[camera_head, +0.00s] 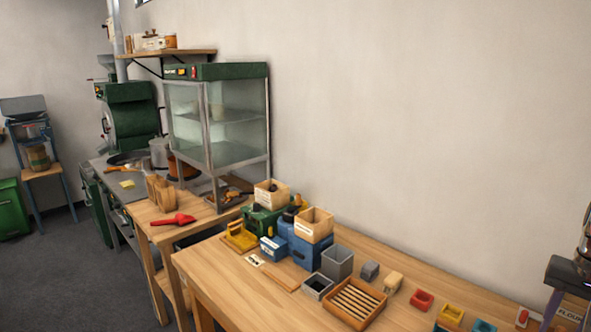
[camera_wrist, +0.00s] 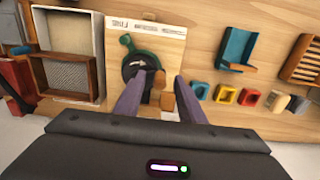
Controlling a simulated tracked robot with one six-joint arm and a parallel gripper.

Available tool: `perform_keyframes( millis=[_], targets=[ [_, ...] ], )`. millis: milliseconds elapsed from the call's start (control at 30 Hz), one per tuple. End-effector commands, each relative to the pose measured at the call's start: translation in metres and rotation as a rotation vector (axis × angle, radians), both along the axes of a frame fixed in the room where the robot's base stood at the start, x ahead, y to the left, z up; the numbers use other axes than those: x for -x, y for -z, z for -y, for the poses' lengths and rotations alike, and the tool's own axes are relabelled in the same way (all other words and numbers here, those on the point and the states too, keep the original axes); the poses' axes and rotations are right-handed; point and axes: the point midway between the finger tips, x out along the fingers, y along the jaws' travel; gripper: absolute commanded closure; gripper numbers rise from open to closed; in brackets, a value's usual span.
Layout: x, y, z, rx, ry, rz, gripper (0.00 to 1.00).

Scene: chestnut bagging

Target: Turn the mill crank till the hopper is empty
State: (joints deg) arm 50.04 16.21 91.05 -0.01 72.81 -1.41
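In the wrist view the mill (camera_wrist: 132,62) shows as a dark round top with a white arrow and green parts, on a pale wooden board with a printed label (camera_wrist: 150,27). A brown wooden knob, seemingly the crank handle (camera_wrist: 159,80), stands near it. My gripper (camera_wrist: 160,77) has two purple fingers spread on either side of the knob, with gaps between; I see no clear contact.
Left of the mill in the wrist view are a pale tray (camera_wrist: 97,40) and a framed mesh sieve (camera_wrist: 98,75). To the right are a teal holder (camera_wrist: 238,48), small coloured boxes (camera_wrist: 228,95) and a slatted rack (camera_wrist: 300,50). Bare tabletop lies between them.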

Motion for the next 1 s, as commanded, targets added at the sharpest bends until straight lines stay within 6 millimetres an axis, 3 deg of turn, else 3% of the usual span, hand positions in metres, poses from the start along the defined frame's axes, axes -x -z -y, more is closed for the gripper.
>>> perform_keyframes(
  millis=[700,1000],
  targets=[
    [0.0,0.012,0.0,0.001,0.0,0.001,0.65],
    [0.0,0.012,0.0,0.001,0.0,0.001,0.86]
  ],
)
